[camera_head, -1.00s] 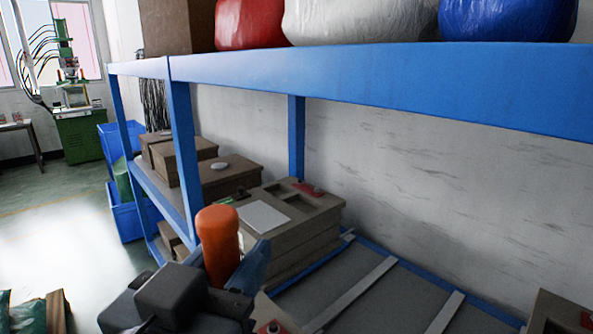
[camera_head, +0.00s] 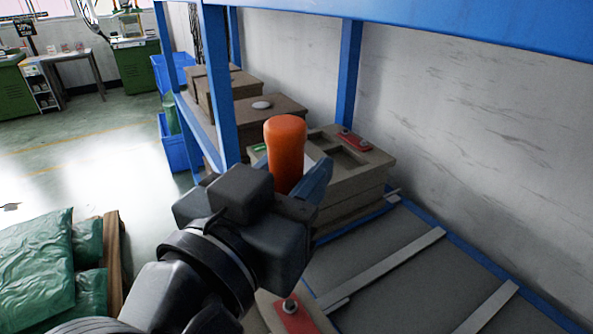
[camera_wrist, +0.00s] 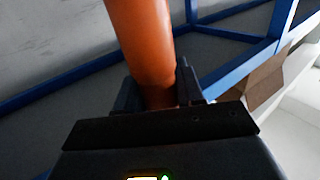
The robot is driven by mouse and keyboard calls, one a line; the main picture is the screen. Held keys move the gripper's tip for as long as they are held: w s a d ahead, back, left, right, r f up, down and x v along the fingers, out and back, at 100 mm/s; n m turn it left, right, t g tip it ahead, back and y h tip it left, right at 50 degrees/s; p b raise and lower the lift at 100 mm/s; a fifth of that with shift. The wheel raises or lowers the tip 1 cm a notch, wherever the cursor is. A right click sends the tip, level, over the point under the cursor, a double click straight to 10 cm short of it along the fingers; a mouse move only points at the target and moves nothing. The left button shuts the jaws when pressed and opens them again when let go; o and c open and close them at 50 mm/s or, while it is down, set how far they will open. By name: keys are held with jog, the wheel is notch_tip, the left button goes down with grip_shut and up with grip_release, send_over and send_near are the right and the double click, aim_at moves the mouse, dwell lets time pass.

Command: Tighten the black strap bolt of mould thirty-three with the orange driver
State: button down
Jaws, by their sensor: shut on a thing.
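The orange driver (camera_head: 286,150) stands roughly upright in my gripper (camera_head: 305,185), which is shut on its handle. The driver also shows in the wrist view (camera_wrist: 143,40), between the gripper's fingers (camera_wrist: 158,95); its lower end is hidden. A grey-brown mould (camera_head: 365,185) with two recesses on top and a red plate (camera_head: 354,141) sits on the shelf just beyond the driver. Another mould with a red plate and a bolt (camera_head: 291,308) shows partly at the bottom, below my gripper. No mould number or black strap can be made out.
The blue rack's posts (camera_head: 349,70) and upper beam (camera_head: 480,25) stand close around. Brown boxes (camera_head: 270,118) sit farther left on the rack. The grey shelf (camera_head: 390,270) with pale slats is bare to the right. Green bags (camera_head: 40,265) lie at the lower left.

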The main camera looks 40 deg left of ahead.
jog(key=shift+f+b, duration=3.2)
jog(key=shift+f, duration=0.4)
jog(key=shift+f+b, duration=0.6)
jog(key=shift+b, duration=0.3)
